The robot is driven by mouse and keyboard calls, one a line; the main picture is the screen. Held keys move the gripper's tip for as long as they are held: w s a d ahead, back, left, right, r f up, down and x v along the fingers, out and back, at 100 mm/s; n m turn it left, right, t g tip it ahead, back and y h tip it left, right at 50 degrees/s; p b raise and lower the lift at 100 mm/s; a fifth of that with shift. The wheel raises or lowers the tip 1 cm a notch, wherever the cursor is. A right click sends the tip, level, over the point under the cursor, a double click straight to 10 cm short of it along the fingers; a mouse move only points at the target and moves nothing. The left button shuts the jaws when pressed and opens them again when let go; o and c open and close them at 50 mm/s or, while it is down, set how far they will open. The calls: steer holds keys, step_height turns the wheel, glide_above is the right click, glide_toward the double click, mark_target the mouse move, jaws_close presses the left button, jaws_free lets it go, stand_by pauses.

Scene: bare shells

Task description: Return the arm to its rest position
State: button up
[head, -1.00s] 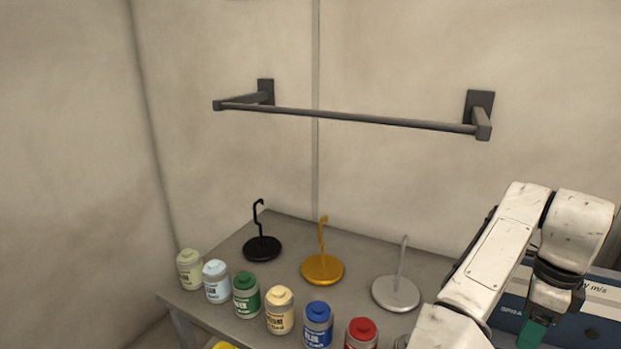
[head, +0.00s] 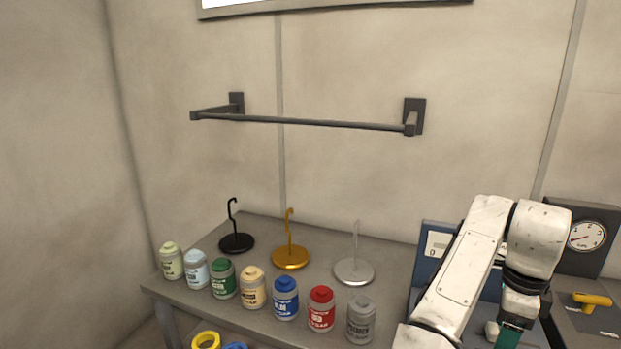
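My white arm shows at the right of the head view, bent at the elbow with its forearm hanging down. A teal part (head: 508,336) shows at its lower end, at the bottom edge of the picture. The fingertips are out of the picture, so I cannot see whether my gripper is open or holds anything.
A grey table (head: 205,240) carries black (head: 237,242), gold (head: 290,256) and silver (head: 354,271) hook stands. Several labelled jars (head: 285,299) line its front. A dark rail (head: 310,122) is on the wall. A blue panel (head: 432,250) and a gauge (head: 587,236) stand behind my arm.

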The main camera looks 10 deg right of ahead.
steer(key=s+d+f+n+t+h, duration=0.15)
steer(key=s+f+n+h, duration=0.25)
steer(key=s+f+n, duration=0.75)
steer(key=s+a+f+n+y, duration=0.2)
steer(key=s+a+f+n, duration=0.4)
steer(key=a, duration=0.3)
steer(key=s+a+f+n+y, duration=0.2)
steer(key=s+a+f+n, duration=0.4)
steer(key=s+a+n, duration=0.2)
steer(key=shift+s+a+n, duration=0.3)
steer(key=shift+a+n, duration=0.05)
steer(key=shift+n, duration=0.3)
steer(key=shift+g, duration=0.25)
steer(key=shift+c, duration=0.4)
